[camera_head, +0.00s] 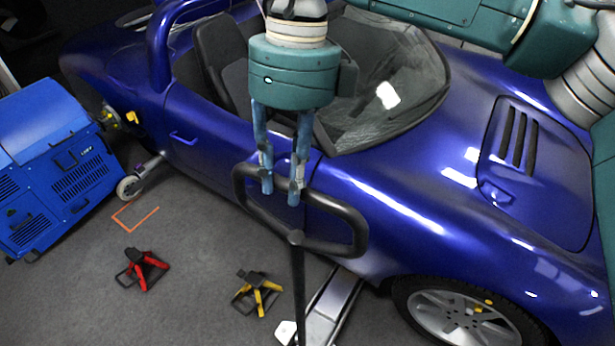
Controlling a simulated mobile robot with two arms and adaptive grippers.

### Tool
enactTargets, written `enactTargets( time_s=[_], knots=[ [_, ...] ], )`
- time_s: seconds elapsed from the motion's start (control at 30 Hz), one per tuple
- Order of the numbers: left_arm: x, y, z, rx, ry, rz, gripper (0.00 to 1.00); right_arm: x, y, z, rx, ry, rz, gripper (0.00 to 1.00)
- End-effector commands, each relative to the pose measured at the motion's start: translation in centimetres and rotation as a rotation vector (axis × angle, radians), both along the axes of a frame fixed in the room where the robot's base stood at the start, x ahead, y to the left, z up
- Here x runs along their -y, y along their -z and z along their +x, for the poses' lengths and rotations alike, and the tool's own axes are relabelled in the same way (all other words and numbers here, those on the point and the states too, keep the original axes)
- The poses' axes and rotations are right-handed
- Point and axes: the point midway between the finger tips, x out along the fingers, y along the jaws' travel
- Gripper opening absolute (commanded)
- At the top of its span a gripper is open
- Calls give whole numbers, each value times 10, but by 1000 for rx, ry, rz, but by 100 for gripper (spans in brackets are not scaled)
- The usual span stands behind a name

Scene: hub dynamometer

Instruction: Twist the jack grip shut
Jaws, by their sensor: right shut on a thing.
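The jack grip (349,218) is a black looped handle at the top of an upright black shaft (298,290), in the middle of the head view. The shaft runs down to a pale floor jack (335,305) at the bottom edge, partly cut off. My right gripper (281,188) points down from above, with its two blue-grey fingers at the far left part of the loop, shut on the jack grip. The fingers hide part of the loop's far bar. My left gripper is not in view.
A blue sports car (400,200) stands right behind the grip. A red jack stand (146,268) and a yellow jack stand (258,290) sit on the grey floor. A blue machine (60,150) stands at the left.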

Motion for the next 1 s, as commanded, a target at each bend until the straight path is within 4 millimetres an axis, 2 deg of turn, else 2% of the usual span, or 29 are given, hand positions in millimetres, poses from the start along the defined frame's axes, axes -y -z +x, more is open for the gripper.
enactTargets(
  time_s=[0.2,0.57,0.6,0.7,1.0],
  knots=[
    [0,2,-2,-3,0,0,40,-7,-2,1,4,22,3,0],
    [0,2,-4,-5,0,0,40,-8,-3,2,5,29,5,0],
    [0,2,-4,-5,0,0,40,-8,-3,2,5,29,5,31],
    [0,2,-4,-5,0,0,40,-8,-2,1,4,26,4,46],
    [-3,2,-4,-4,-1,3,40,-7,-2,0,2,22,1,46]
  ],
)
